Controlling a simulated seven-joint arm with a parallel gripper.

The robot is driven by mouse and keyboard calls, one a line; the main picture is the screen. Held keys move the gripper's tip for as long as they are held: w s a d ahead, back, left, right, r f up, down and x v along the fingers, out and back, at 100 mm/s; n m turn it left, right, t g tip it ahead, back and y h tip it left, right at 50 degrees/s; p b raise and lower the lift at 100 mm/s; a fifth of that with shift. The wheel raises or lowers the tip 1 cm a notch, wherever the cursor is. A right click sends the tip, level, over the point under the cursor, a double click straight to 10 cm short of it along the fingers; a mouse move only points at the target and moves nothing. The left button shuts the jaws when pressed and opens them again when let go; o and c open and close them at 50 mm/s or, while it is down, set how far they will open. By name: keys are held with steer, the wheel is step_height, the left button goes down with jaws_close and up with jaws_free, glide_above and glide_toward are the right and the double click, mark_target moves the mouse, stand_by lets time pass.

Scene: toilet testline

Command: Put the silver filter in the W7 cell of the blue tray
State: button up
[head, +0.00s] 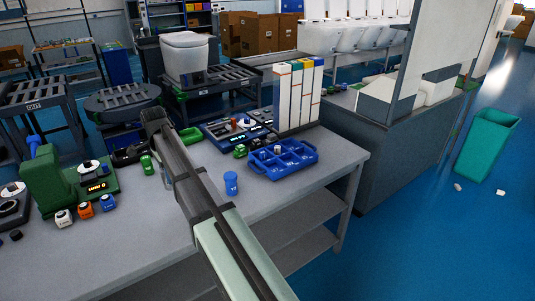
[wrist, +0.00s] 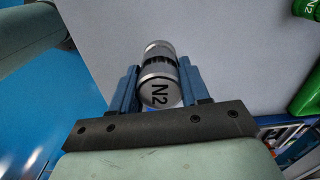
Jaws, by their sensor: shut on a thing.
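A silver cylinder (wrist: 158,91) with a dark ribbed band and "N2" on its end face, which I take as the silver filter, is in the wrist view. My gripper (wrist: 157,72) is shut on it, with one blue finger on each side. The blue tray (head: 259,168) is on the table in the head view, right of my arm. It has several cells, and a small pale object stands in a back cell. The cell labels are too small to read surely. In the head view my arm hides the gripper and the held filter.
A blue cup-like cylinder (head: 231,183) stands in front of the tray's left side. Small green objects (head: 240,151) are at its left. Tall white boxes (head: 297,98) stand behind the tray. A green machine (head: 47,182) is at the left. The table front (head: 290,205) is clear.

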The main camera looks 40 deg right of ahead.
steer(key=w+d+m, duration=0.1)
steer(key=w+d, duration=0.2)
steer(key=d, duration=0.4)
steer(key=w+d+m, duration=0.1)
steer(key=w+d, duration=0.2)
steer(key=d, duration=0.5)
steer(key=d+m, duration=0.5)
steer(key=d, duration=3.9)
steer(key=shift+d+f, duration=0.1)
steer(key=shift+f, duration=4.45)
steer(key=shift+f, duration=0.1)
steer(key=o, duration=1.1)
step_height(320, 180, up, 12)
steer(key=shift+r, duration=0.1)
